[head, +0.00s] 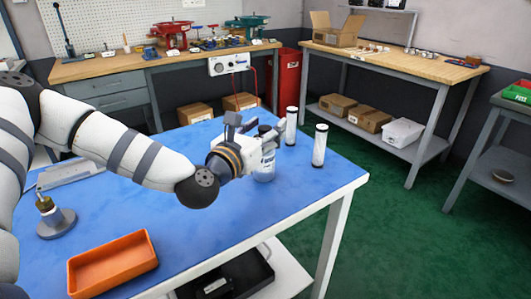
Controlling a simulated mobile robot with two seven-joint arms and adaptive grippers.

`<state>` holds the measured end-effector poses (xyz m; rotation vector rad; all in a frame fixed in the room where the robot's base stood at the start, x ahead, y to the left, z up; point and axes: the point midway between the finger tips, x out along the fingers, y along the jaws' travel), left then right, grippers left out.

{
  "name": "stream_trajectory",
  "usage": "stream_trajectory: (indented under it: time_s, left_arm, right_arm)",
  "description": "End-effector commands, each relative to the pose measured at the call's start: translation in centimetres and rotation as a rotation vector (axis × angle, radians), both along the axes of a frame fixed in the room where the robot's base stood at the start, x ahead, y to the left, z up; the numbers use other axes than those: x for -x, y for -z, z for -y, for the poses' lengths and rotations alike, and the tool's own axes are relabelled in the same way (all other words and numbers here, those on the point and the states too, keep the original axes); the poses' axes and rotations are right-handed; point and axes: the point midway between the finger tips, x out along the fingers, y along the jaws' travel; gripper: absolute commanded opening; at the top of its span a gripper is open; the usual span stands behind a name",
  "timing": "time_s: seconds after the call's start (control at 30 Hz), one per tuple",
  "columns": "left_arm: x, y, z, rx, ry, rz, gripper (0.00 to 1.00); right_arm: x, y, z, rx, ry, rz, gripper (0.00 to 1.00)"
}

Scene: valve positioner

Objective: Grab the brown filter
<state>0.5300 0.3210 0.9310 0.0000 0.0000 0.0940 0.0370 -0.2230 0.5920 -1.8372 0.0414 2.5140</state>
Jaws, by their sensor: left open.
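My left gripper (255,129) is open over the blue table, its dark fingers pointing away from me. A clear bottle with a pale label (265,166) stands upright right by it, partly covered by the gripper. I cannot tell whether they touch. Two white cylinders with black ends, one farther back (291,127) and one nearer on the right (319,146), stand upright just right of the gripper. No plainly brown filter shows. A brass-brown fitting (45,204) stands on a round grey base at the table's left. My right gripper is not in view.
The blue table (215,232) has clear room in front of the gripper and at its right corner. An orange tray (112,265) lies at the near left. Black bin (245,275) sits on the lower shelf. Workbenches stand behind.

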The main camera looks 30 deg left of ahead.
Motion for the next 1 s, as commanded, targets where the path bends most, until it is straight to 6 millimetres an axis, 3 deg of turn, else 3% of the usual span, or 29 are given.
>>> stream_trajectory:
  time_s: [0.17, 0.4, 0.77, 0.87, 1.0]
  left_arm:
    - [0.0, 0.0, 0.0, 0.000, 0.000, 0.000, 0.49]
    - [0.0, 0.0, 0.0, 0.000, 0.000, -0.001, 0.00]
    - [0.0, -0.5, 0.0, 0.000, -0.001, 0.002, 0.00]
    - [0.0, -2.1, 0.0, 0.001, -0.001, 0.006, 0.00]
    - [0.1, -5.6, -0.1, 0.002, -0.001, 0.015, 0.00]
  right_arm:
    - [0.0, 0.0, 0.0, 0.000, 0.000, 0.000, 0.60]
    - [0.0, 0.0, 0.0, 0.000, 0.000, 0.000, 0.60]
    - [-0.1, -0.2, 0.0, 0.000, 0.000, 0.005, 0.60]
    - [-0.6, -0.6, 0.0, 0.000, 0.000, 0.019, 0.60]
    - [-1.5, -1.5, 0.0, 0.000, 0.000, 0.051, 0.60]
